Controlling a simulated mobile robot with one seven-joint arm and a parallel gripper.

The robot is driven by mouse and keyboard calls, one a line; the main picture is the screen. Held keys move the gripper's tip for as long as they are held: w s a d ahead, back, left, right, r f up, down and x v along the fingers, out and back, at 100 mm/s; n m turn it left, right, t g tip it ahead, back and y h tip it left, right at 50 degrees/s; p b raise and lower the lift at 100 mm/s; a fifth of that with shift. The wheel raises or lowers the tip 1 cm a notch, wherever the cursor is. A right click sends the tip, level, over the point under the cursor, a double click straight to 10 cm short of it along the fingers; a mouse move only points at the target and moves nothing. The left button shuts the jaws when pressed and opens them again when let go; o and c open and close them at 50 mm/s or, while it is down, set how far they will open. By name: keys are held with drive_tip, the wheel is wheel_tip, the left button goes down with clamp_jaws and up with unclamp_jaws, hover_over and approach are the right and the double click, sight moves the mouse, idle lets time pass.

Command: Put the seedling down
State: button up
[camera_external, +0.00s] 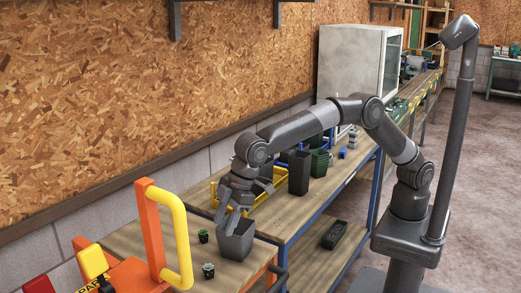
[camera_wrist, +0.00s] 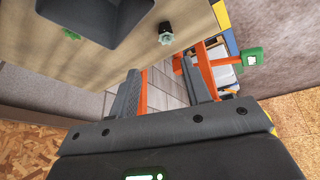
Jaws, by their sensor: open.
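Two small seedlings in dark pots stand upright on the wooden worktop. One seedling (camera_external: 203,236) is left of a grey square container (camera_external: 236,241); the other seedling (camera_external: 208,271) is nearer the front. In the wrist view one potted seedling (camera_wrist: 165,34) is near the worktop edge, beyond my fingertips, and a bit of green (camera_wrist: 71,34) shows beside the grey container (camera_wrist: 112,16). My gripper (camera_external: 229,214) is just above and behind the container in the external view. In the wrist view my gripper (camera_wrist: 160,72) has its fingers apart with nothing between them.
An orange frame with a yellow handle (camera_external: 180,240) stands at the front left. A yellow crate (camera_external: 265,190) and dark tall pots (camera_external: 299,172) stand behind my gripper on the long bench. Bare worktop (camera_external: 240,272) shows at the front.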

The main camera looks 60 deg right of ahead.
drive_tip(key=w+d+r+m+t, duration=0.1)
drive_tip(key=w+d+r+m, duration=0.2)
drive_tip(key=d, duration=0.8)
drive_tip(key=w+d+r+h, duration=0.1)
drive_tip(key=w+d+r, duration=0.2)
drive_tip(key=d+r, duration=0.5)
drive_tip(key=w+d+r+m+t, duration=0.15)
drive_tip(key=w+d, duration=0.25)
drive_tip(key=d, duration=0.9)
drive_tip(key=s+d+r+m+h, duration=0.1)
drive_tip(key=s+d+m, duration=0.1)
drive_tip(key=d, duration=0.7)
drive_tip(key=s+d+r+m, duration=0.1)
drive_tip(key=s+d+r, duration=0.15)
drive_tip(key=d, duration=0.65)
drive_tip(key=s+d+f+m+h, duration=0.1)
drive_tip(key=s+d+f+m, duration=0.2)
drive_tip(key=s+d, duration=0.6)
drive_tip(key=s+d+f+m+h, duration=0.1)
drive_tip(key=s+d+f+m, duration=0.2)
drive_tip(key=s+d+f, duration=0.3)
drive_tip(key=s+d, duration=0.3)
drive_tip(key=d, duration=0.2)
drive_tip(key=shift+t, duration=0.35)
